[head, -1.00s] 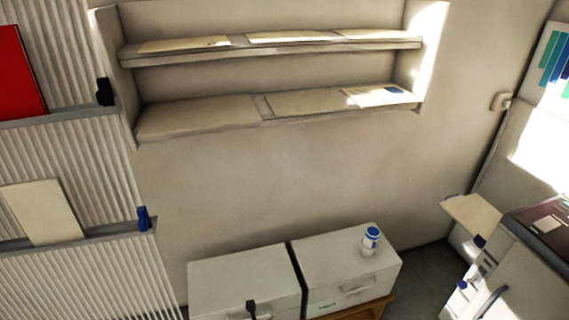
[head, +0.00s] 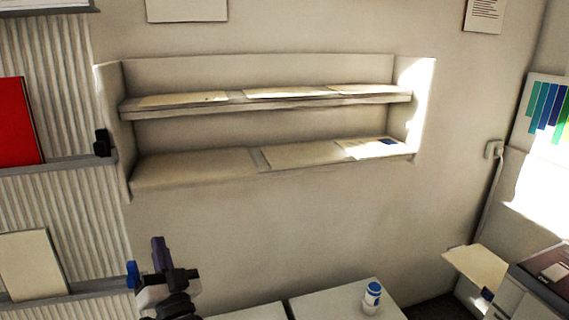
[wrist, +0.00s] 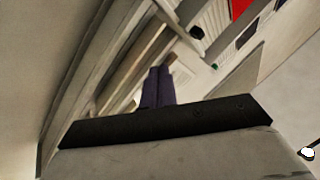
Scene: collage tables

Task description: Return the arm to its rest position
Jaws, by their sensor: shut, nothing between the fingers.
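My gripper (head: 158,243) shows at the lower left of the head view, with dark purple fingers pointing up. The fingers are together with nothing between them. It is in front of the wall, below the left end of the shelf and beside the ribbed panel. In the wrist view the closed fingers (wrist: 157,88) rise above the dark gripper body, with the tilted shelf and ribbed panel beyond. It touches nothing that I can see.
A wall shelf (head: 270,107) holds flat sheets. White boxes (head: 335,300) stand below, with a blue-and-white jar (head: 372,297) on one. A red folder (head: 20,122) and a pale board (head: 32,265) rest at the left panel. A printer-like machine (head: 540,290) stands at right.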

